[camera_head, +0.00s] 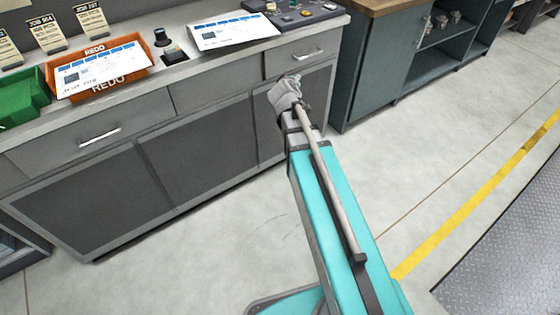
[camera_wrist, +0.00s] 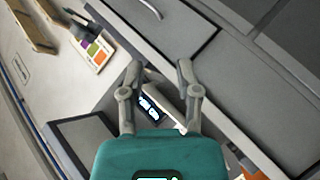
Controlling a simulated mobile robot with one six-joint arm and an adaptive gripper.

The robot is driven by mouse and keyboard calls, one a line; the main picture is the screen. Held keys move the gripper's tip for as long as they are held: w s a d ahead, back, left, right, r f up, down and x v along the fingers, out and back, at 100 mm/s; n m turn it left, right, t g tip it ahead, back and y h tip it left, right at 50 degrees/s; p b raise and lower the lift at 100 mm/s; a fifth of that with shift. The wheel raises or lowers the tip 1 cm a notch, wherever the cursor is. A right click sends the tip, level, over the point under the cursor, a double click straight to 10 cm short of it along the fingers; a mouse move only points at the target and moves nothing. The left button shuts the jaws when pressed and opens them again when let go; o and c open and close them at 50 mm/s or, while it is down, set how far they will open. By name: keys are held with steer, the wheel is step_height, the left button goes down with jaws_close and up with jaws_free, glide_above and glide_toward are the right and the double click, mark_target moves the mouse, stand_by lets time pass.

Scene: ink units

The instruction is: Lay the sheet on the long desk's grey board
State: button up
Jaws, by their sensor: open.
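A white sheet (camera_head: 103,72) with a blue header leans over the orange REDO tray (camera_head: 128,85) on the grey desk (camera_head: 215,72). A second similar sheet (camera_head: 235,31) lies on the desk further right, by a control panel. My gripper (camera_head: 287,88) is in front of the desk's right end, apart from both sheets. In the wrist view my gripper (camera_wrist: 160,70) is open, its fingers spread with nothing gripped. A small device with a lit display (camera_wrist: 152,106) shows between the fingers.
The control panel (camera_head: 296,12) stands at the desk's back right. A green bin (camera_head: 22,98) and upright job cards (camera_head: 46,35) are at the left. A dark cabinet with a wooden top (camera_head: 385,75) stands to the right. The floor (camera_head: 450,125) in front is clear.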

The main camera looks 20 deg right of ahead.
steer(key=s+a+f+m+g+y, duration=0.1)
steer(key=s+a+f+g+y, duration=0.1)
steer(key=s, duration=0.5)
steer(key=s+a+f+m+g+y, duration=0.2)
steer(key=s+a+f+g, duration=0.3)
steer(key=s, duration=0.3)
steer(key=s+a+f+m+g+y, duration=0.1)
steer(key=s+a+f+g, duration=0.3)
steer(key=s, duration=0.4)
steer(key=shift+a+g+y, duration=0.15)
steer(key=shift+g+y, duration=0.15)
steer(key=shift+y, duration=0.3)
steer(key=shift+s, duration=0.1)
